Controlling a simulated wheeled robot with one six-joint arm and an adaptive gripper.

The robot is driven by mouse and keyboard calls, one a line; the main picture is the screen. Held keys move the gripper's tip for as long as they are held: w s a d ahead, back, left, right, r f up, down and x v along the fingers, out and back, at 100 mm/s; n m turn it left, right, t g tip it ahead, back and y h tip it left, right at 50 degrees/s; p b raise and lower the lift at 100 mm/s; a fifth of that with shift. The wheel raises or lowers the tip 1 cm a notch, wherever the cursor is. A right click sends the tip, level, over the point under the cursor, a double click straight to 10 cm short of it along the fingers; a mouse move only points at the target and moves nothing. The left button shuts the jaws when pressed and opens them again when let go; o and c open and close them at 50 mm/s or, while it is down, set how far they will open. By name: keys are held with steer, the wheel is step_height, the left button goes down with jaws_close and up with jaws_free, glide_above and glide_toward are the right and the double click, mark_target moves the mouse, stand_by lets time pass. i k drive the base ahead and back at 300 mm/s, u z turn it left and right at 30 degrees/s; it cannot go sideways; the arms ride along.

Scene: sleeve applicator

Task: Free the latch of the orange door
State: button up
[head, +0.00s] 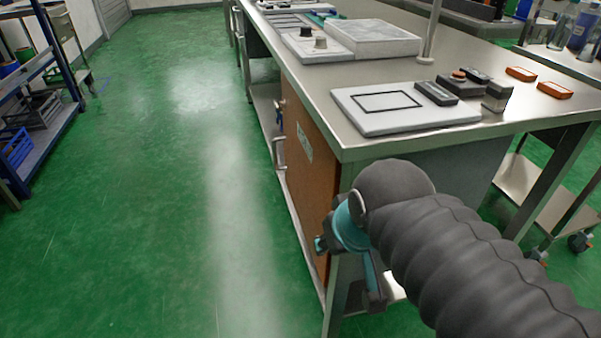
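The orange door (300,175) is an orange-brown panel on the side of the steel bench, seen at a steep angle, with a pale label (304,143). It looks closed. At its far edge there is a silver handle-like part (280,153) and a small blue part (279,113); I cannot tell which is the latch. My gripper (323,243), grey and teal, is beside the near end of the door, well short of the handle. My grey-sleeved arm hides part of it. Its fingers are not clear, and I see nothing held.
The bench top (440,65) carries a white board (395,108), dark blocks, a pale tray (372,38) and orange trays (554,90). A blue rack (40,110) stands at the left. The green floor (165,190) between rack and bench is clear. A trolley (555,200) stands at the right.

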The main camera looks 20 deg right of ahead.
mark_target(279, 105)
steer(key=u, duration=0.35)
steer(key=k, duration=1.05)
steer(key=u, duration=1.45)
steer(key=i, duration=0.75)
steer(key=z, duration=0.65)
steer(key=i, duration=0.8)
steer(key=z, duration=0.7)
